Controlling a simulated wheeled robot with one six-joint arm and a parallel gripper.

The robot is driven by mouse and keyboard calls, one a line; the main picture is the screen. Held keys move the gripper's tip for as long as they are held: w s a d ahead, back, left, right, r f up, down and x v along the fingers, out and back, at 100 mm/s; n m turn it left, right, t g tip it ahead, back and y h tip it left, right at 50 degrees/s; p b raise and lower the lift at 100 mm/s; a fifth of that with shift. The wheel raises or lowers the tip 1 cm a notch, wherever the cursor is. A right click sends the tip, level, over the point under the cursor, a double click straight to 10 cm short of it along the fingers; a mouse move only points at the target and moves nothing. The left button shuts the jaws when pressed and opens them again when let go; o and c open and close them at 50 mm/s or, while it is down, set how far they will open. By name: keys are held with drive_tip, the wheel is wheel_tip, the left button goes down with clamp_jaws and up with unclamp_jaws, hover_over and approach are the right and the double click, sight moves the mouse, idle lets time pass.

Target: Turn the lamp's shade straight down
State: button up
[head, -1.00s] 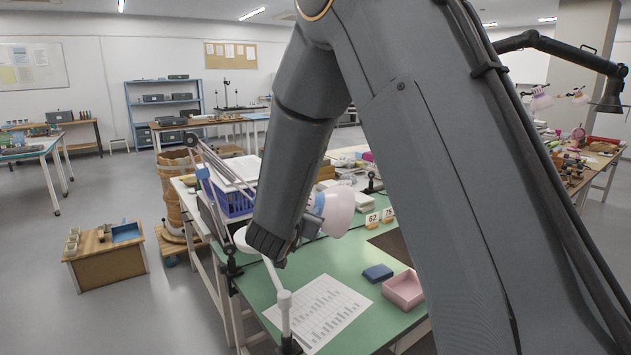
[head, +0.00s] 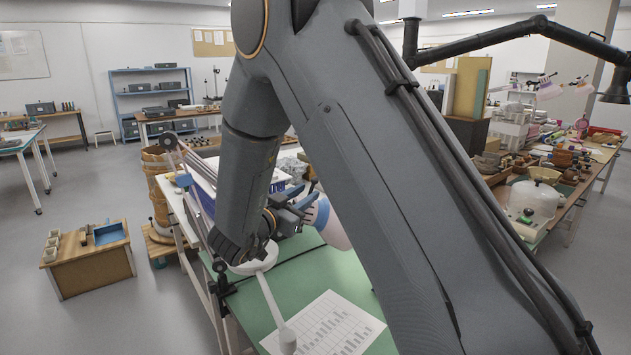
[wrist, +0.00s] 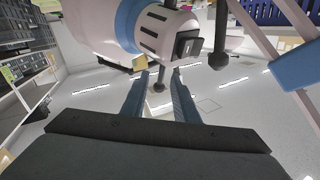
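The lamp's shade (head: 333,228) is pale pinkish white with a blue band at its neck. In the head view it is tilted, its wide end toward the lower right, and partly hidden behind my arm. In the wrist view the shade (wrist: 92,22) fills the top left, with its slotted white cap and dark switch toward the middle.
The green bench top (head: 312,283) holds a printed sheet (head: 335,325). A blue crate (wrist: 258,10) and a lamp strut with a blue joint (wrist: 297,66) are close by in the wrist view. A cluttered table (head: 560,165) stands at right. Open floor lies at left.

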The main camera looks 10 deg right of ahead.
drive_tip(key=shift+p+x, duration=0.9)
drive_tip(key=shift+x, duration=3.05)
clamp_jaws()
